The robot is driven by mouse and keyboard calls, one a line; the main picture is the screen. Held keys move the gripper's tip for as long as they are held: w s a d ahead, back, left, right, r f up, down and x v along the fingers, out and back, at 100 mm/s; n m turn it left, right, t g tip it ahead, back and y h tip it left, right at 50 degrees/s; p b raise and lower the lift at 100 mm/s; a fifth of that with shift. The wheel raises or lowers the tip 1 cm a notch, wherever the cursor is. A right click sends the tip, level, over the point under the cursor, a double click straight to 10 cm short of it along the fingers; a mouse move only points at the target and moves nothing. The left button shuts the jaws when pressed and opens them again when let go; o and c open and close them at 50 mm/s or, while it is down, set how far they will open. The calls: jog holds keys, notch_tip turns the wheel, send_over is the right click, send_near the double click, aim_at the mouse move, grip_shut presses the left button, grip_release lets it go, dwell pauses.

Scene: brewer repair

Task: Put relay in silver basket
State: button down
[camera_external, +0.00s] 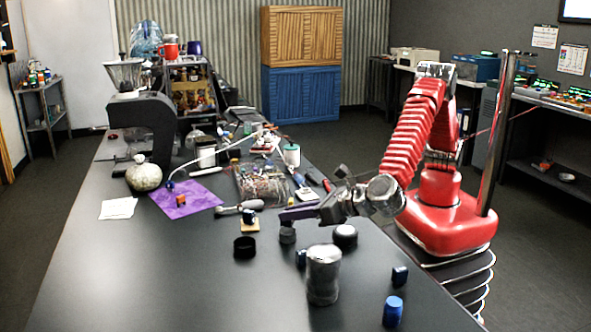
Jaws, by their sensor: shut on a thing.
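The silver wire basket (262,187) sits mid-table, filled with tangled wires and parts. My gripper (286,215) is just in front of it, to its lower right, low over the table with its purplish fingers pointing left. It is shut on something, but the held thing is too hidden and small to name. A small dark grey cylinder (287,235) is directly below the fingertips; I cannot tell whether they touch it. No relay is clearly identifiable. Small dark blue-black blocks lie at the right (400,275), behind the metal canister (301,258), and on a yellow pad (249,217).
A purple cloth (185,197) with an orange block lies left of the basket. The table's front left is clear.

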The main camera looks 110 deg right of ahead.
aim_at(293, 240)
jog(key=shift+f, duration=0.45)
jog(key=c, duration=1.6)
grip_release()
jog(key=shift+r, duration=0.1)
notch_tip(293, 240, up, 7)
jog(key=shift+f, duration=0.1)
